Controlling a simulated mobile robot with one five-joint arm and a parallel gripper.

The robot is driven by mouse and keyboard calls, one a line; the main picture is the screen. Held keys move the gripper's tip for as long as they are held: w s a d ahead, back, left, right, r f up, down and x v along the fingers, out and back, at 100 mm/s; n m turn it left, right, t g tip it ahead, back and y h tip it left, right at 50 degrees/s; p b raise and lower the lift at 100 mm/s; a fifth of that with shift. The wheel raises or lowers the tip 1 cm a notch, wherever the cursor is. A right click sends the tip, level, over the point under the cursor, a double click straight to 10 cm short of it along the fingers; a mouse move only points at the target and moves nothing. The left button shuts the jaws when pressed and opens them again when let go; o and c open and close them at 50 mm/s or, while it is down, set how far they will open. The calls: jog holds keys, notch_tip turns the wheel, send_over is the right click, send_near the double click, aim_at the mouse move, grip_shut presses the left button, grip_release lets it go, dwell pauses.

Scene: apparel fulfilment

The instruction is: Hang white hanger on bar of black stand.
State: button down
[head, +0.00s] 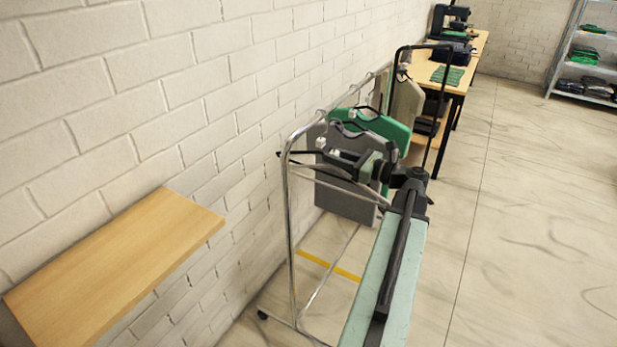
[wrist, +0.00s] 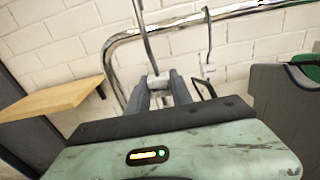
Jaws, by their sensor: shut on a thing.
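My gripper (wrist: 160,92) is shut on the pale neck (wrist: 154,80) of a hanger, and a thin grey hook rises from it past a chrome rail (wrist: 180,22) in the wrist view. I cannot tell whether the hook rests on that rail. In the head view my gripper (head: 326,152) is at the rack's near end, and a pale hanger (head: 345,180) shows below it, partly hidden by my arm. A black upright frame (head: 440,105) stands farther back, to the right. The join between it and the chrome rack is unclear.
Grey (head: 347,205) and green (head: 388,127) garments hang on the chrome rack (head: 291,230). A wooden shelf (head: 115,270) juts from the brick wall at left. A table (head: 455,75) stands behind. The floor (head: 540,230) at right is clear.

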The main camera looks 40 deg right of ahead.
jog(key=v, duration=2.4)
jog(key=shift+s+a, duration=0.1)
